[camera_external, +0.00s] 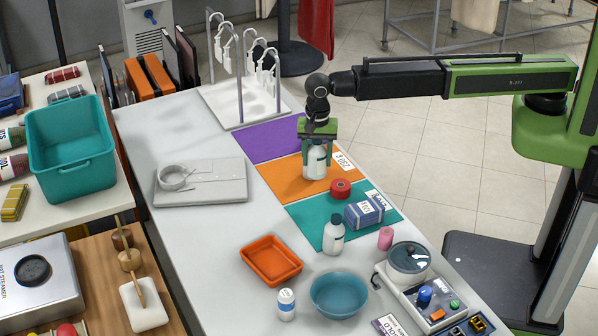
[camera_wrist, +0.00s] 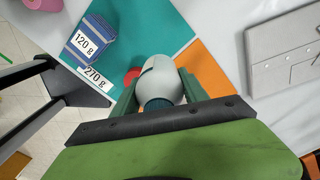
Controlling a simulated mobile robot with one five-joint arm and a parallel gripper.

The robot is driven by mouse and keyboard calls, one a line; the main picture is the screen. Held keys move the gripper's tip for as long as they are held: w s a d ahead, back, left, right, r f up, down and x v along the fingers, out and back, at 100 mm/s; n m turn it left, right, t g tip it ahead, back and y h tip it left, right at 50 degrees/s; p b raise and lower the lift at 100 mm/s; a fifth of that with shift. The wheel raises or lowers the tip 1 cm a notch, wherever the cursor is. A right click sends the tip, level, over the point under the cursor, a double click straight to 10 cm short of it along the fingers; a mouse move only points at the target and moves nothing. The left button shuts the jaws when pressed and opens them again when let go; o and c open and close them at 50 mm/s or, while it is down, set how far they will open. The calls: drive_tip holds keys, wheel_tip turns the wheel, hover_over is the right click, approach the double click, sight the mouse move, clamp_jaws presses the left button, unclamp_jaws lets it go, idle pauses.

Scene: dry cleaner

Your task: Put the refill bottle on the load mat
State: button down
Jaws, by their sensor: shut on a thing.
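My gripper (camera_external: 317,146) points down over the orange mat (camera_external: 275,181) and is shut on a white bottle (camera_external: 315,166). In the wrist view the white bottle (camera_wrist: 163,80) sits between the green fingers, its dark teal cap toward the camera. I cannot tell whether its base touches the mat. A similar white bottle with a dark cap (camera_external: 333,238) stands at the near left part of the teal mat (camera_external: 311,216). A purple mat (camera_external: 262,146) lies beyond the orange one. I cannot tell which bottle is the refill bottle or which mat is the load mat.
A red roll (camera_external: 340,189) lies close in front of the held bottle. An orange tray (camera_external: 271,260), a blue bowl (camera_external: 338,294) and a grey board (camera_external: 201,183) are on the counter. A hanger rack (camera_external: 240,75) stands behind.

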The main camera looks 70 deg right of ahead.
drive_tip(key=shift+d+r, duration=0.2)
drive_tip(key=shift+d, duration=0.15)
